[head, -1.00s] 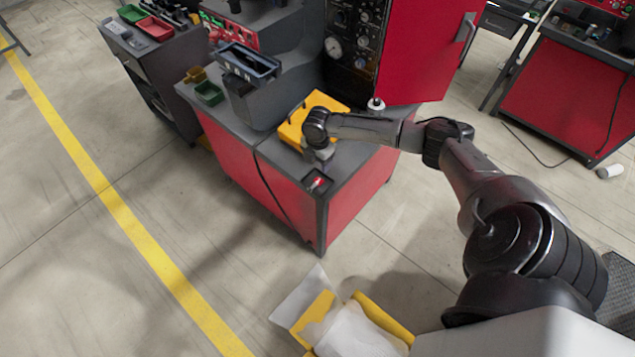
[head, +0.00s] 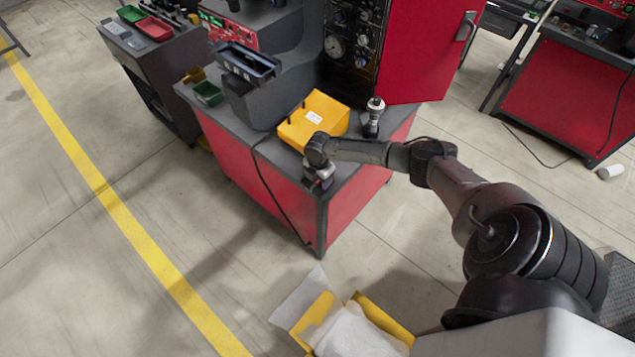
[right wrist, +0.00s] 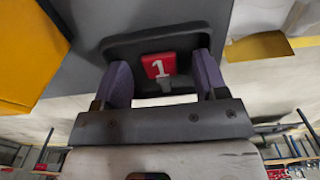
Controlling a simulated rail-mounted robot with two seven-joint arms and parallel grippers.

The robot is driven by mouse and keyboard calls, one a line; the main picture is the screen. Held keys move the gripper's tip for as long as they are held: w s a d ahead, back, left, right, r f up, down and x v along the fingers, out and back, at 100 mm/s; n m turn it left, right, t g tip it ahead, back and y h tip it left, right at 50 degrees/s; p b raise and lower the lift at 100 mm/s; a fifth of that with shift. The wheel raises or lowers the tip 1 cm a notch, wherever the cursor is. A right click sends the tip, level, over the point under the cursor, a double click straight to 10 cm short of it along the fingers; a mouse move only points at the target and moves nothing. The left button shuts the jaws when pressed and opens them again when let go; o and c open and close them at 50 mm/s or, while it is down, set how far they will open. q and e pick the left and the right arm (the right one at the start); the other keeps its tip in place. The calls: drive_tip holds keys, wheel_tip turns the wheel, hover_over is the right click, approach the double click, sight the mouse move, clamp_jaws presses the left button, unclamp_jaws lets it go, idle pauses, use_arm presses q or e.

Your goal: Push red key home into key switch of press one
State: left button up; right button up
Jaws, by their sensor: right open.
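In the right wrist view, the red key (right wrist: 158,65), marked with a white "1", sits at the dark key switch housing (right wrist: 125,47). A short grey part shows at the key's lower edge; how deep the key sits cannot be told. My right gripper (right wrist: 163,76) is open, with one purple finger on each side of the key and visible gaps between. In the head view, my right gripper (head: 320,181) is over the front corner of the red and grey press bench (head: 347,195) and hides the key and switch. My left gripper is not in view.
A yellow box (head: 318,113) stands on the bench just behind my right gripper. A black and silver knob-like piece (head: 373,118) stands to its right. An open yellow carton (head: 385,319) lies on the floor in front. The floor at left is clear.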

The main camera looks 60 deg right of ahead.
drive_tip(key=shift+f, duration=0.15)
drive_tip(key=shift+c, duration=0.3)
drive_tip(key=c, duration=0.9)
drive_tip(key=shift+c, duration=0.2)
